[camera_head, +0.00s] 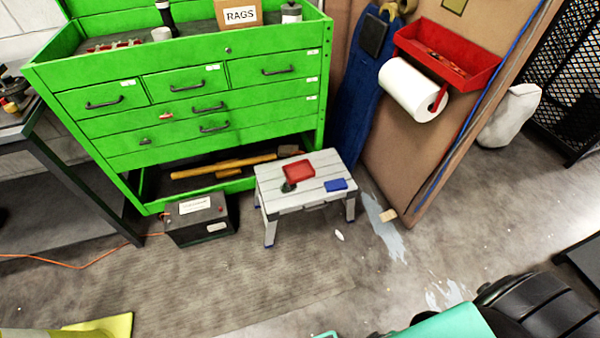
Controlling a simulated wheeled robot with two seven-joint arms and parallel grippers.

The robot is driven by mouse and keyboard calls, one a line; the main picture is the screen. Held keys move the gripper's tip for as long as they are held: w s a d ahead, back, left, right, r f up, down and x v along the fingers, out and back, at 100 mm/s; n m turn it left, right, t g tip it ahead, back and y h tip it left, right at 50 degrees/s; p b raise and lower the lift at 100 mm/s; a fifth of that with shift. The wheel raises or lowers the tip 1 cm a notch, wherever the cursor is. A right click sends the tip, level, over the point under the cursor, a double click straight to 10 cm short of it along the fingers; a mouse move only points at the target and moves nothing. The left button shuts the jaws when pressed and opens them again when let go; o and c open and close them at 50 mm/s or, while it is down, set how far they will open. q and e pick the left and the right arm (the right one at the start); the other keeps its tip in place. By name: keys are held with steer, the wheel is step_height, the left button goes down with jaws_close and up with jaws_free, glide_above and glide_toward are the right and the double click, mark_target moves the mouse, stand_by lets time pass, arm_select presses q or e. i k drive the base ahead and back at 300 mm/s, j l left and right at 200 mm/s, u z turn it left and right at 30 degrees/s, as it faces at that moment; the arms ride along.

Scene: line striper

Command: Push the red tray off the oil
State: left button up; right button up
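A small red tray (299,170) lies on top of a grey step stool (310,194) near the middle of the view. A small dark patch or object (288,187) is at the tray's lower left edge; I cannot tell whether it is oil. What lies under the tray is hidden. A small blue block-like item (336,185) lies on the stool to the right of the tray. Neither of my grippers shows in the view.
A green tool chest (200,95) stands behind the stool, with a black box (198,217) on the floor at left. A red wall shelf (448,55) with a paper roll (408,88) hangs at right. Pale paint stains mark the floor. Floor in front of the stool is mostly clear.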

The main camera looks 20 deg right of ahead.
mark_target(295, 171)
steer(key=i+j+z, duration=0.1)
steer(key=i, duration=0.45)
steer(key=i+j+z, duration=0.1)
steer(key=i, duration=0.45)
steer(key=i+j, duration=0.3)
steer(key=i, duration=0.25)
steer(key=l+z, duration=0.05)
